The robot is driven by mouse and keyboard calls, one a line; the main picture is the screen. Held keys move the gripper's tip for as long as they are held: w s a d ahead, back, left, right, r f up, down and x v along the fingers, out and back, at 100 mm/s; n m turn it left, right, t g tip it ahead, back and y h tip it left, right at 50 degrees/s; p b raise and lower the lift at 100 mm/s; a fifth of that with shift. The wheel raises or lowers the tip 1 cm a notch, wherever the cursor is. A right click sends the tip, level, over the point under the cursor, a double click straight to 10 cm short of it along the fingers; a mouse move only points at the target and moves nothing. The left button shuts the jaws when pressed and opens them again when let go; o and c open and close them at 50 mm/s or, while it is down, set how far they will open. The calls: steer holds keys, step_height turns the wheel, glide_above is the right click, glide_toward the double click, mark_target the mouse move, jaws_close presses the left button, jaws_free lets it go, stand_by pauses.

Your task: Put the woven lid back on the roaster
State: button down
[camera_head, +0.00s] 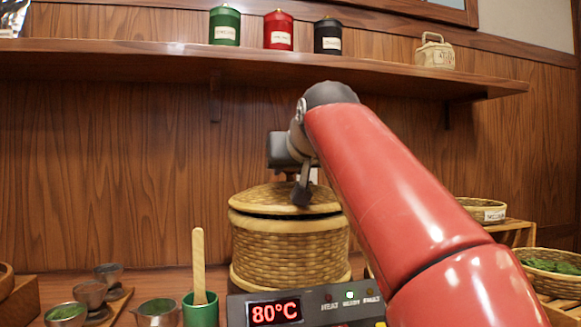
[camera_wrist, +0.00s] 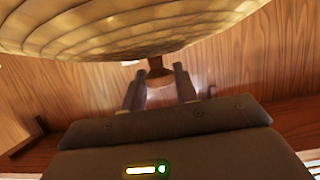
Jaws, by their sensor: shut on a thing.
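The roaster (camera_head: 290,255) is a round woven basket standing behind the control panel, in the middle of the head view. Its woven lid (camera_head: 256,196) is over the roaster's mouth, with a dark gap showing under the lid's rim. The lid also fills the top of the wrist view (camera_wrist: 120,25). My gripper (camera_head: 303,190) is above the lid. In the wrist view its two fingers (camera_wrist: 160,82) are on either side of the lid's brown knob (camera_wrist: 157,72), shut on it. I cannot tell whether the rim touches the roaster all round.
A control panel (camera_head: 318,306) reading 80°C stands in front of the roaster. A green cup (camera_head: 201,312) with a wooden stick and small bowls are at left. Woven trays (camera_head: 482,208) are at right. A wall shelf (camera_head: 140,62) with canisters is above and behind my arm.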

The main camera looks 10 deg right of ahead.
steer(key=shift+f+b, duration=0.45)
steer(key=shift+f, duration=0.05)
steer(key=c, duration=1)
jaws_free()
steer(key=v, duration=0.7)
steer(key=shift+s+r, duration=0.1)
steer(key=shift+s, duration=0.4)
